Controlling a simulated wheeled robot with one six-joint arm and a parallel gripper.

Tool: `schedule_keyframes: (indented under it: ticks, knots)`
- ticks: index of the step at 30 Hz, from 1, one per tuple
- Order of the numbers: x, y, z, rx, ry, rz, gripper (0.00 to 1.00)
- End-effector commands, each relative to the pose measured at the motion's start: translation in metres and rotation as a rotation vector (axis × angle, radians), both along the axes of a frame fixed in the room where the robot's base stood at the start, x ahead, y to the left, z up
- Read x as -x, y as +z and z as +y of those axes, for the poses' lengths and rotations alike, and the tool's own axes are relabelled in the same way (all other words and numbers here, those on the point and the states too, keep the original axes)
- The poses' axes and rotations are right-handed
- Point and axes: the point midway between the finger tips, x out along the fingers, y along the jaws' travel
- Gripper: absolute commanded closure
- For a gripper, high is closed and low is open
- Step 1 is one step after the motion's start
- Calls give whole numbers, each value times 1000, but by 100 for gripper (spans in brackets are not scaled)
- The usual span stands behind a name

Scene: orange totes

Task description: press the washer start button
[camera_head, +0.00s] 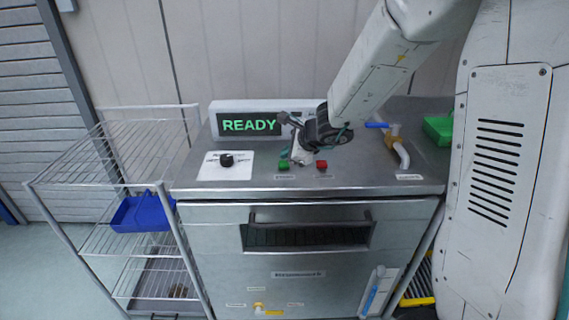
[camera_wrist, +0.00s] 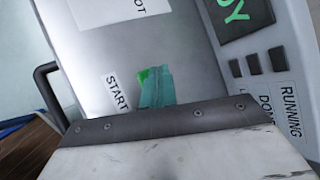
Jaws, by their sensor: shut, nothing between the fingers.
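The washer (camera_head: 220,215) is a grey metal machine, and its display (camera_head: 249,124) reads READY in green. The green start button (camera_head: 283,165) is on the top panel, left of a red button (camera_head: 321,165). My gripper (camera_head: 287,153) is shut and empty, pointing down just behind and above the green button. In the wrist view the teal fingertips (camera_wrist: 157,88) cover most of the green button (camera_wrist: 143,75), next to the label START (camera_wrist: 117,93). I cannot tell whether the fingertips touch the button.
A black knob (camera_head: 226,160) sits on a white plate at the panel's left. A tap with a blue lever (camera_head: 377,125) and a green tray (camera_head: 438,130) are at the right. A wire rack (camera_head: 105,187) with a blue bin (camera_head: 143,213) stands left of the washer.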

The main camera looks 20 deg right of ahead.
Motion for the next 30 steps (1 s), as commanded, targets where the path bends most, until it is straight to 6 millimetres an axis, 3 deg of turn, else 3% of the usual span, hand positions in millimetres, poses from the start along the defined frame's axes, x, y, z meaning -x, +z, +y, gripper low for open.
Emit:
schedule_keyframes:
  ticks: [30]
  knots:
    - [0, -11, 0, -1, 0, 1, 100]
